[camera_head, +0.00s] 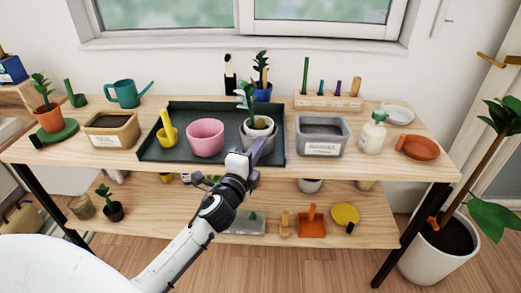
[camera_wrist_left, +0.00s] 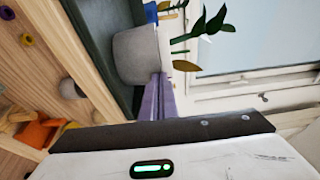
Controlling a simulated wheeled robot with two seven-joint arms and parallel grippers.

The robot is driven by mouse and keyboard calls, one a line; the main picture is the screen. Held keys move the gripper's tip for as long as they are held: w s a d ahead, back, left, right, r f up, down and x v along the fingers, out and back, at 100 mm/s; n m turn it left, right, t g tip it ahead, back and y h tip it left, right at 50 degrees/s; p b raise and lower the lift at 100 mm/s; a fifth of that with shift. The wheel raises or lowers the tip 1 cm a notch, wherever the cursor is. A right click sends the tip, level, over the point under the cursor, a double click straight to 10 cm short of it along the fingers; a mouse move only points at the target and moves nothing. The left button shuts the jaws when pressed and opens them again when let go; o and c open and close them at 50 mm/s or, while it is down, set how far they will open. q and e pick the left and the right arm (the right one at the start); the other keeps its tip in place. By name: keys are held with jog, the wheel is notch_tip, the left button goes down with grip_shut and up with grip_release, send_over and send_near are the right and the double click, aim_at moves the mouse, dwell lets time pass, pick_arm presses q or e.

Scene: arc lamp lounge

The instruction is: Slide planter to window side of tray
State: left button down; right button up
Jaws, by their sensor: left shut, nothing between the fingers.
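The planter, a grey pot (camera_head: 247,137) with a leafy plant, stands upright in the right part of the dark green tray (camera_head: 284,150). In the left wrist view the grey pot (camera_wrist_left: 137,55) stands just beyond the fingertips, by the tray wall (camera_wrist_left: 88,35). My left gripper (camera_head: 262,143) has purple fingers, shut and empty, at the front right of the pot. The gripper hides part of the pot's front. My right gripper is not in view.
A pink pot (camera_head: 205,138) and a yellow scoop (camera_head: 167,131) share the tray. A blue pot (camera_head: 262,95) with a plant stands behind it, on the window (camera_head: 320,12) side. A grey labelled bin (camera_head: 322,135) is right; a tan bin (camera_head: 112,132) is left.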

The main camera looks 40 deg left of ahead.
aim_at(246, 131)
pick_arm(q)
jog(key=w+a, duration=0.1)
jog(key=a, duration=0.1)
jog(key=w+a, duration=0.2)
jog(key=a, duration=0.1)
jog(key=w+a, duration=0.1)
jog(key=a, duration=0.1)
jog(key=shift+w+a, duration=0.2)
jog(key=shift+a, duration=0.15)
jog(key=shift+d, duration=0.15)
